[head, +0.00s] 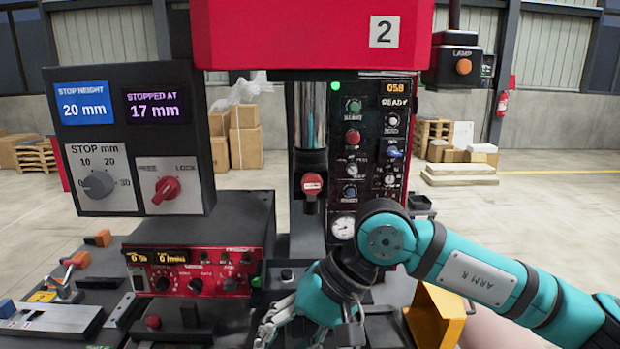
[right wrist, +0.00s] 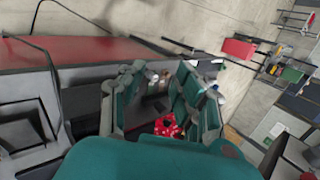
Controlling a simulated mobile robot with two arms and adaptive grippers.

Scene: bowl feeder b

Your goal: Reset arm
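My right arm (head: 485,277), teal and marked "ARM R", comes in from the right and bends down over the front of the machine. Its gripper (head: 285,322) is low in the middle of the head view, in front of the machine column and right of the red control box. In the right wrist view the two teal-and-grey fingers of the gripper (right wrist: 162,85) stand apart, with nothing seen held between them. A red item (right wrist: 168,126) shows beyond the gap. My left gripper is not in view.
The red control box (head: 200,253) stands close left of my gripper. The grey panel (head: 130,140) shows "20 mm" and "17 mm", its red switch (head: 167,190) between FREE and LOCK. The black panel (head: 385,110) reads "READY".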

